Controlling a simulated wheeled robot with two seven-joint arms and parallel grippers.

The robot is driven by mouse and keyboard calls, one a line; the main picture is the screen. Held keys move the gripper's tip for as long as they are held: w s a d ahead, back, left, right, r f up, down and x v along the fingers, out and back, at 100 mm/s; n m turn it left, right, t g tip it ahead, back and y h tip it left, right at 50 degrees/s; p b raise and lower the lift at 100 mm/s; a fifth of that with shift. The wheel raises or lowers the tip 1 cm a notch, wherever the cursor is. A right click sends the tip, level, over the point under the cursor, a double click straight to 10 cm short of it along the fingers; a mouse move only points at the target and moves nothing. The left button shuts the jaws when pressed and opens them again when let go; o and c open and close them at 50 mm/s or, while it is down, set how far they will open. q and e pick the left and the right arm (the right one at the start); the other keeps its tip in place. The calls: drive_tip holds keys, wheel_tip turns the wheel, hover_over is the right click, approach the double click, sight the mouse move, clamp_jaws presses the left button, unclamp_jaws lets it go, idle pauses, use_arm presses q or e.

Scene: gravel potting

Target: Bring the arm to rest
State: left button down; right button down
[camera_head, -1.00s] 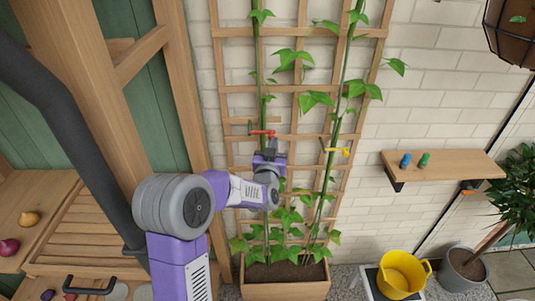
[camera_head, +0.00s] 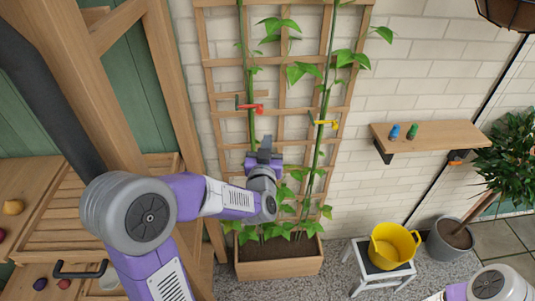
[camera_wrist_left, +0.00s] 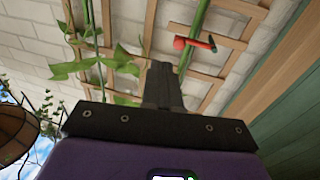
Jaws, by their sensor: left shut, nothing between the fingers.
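My left gripper (camera_head: 264,146) is in front of the trellis (camera_head: 283,102), a little below the red clip (camera_head: 251,106) on the left vine stem. Its fingers are closed together with nothing between them. In the left wrist view the closed fingers (camera_wrist_left: 161,75) point toward the trellis, and the red clip (camera_wrist_left: 195,43) shows beyond and to the right of their tips, apart from them. My right gripper is not in view; only a part of what looks like my right arm (camera_head: 497,285) shows at the bottom right corner.
A yellow clip (camera_head: 324,122) sits on the right stem. A wooden planter box (camera_head: 277,268) stands below. A yellow bucket (camera_head: 391,246) rests on a stool (camera_head: 371,276). A shelf (camera_head: 434,140) holds blue and green clips. A wooden post (camera_head: 103,112) stands close to my left arm.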

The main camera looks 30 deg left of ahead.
use_arm(q)
drive_tip(key=s+d+f+m+g+h+b, duration=0.1)
drive_tip(key=s+d+f+g+h, duration=0.15)
drive_tip(key=f, duration=0.65)
drive_tip(key=s+d+f+g+h+b, duration=0.15)
drive_tip(key=d+f, duration=0.25)
drive_tip(key=f, duration=0.6)
drive_tip(key=s+d+f+m+g+h, duration=0.1)
drive_tip(key=d+f+g+h, duration=0.15)
drive_tip(key=f, duration=0.65)
drive_tip(key=s+d+f+g+h+b, duration=0.1)
drive_tip(key=s+d+f+g, duration=0.3)
drive_tip(key=s+f, duration=0.6)
drive_tip(key=s+d+f+g+h+b, duration=0.1)
drive_tip(key=s+d+f+g+h, duration=0.2)
drive_tip(key=s+f+g, duration=0.3)
drive_tip(key=s+d+f, duration=0.1)
drive_tip(key=s+f, duration=0.3)
drive_tip(key=shift+s+n, duration=0.3)
drive_tip(key=shift+s, duration=0.05)
drive_tip(key=shift+d, duration=0.1)
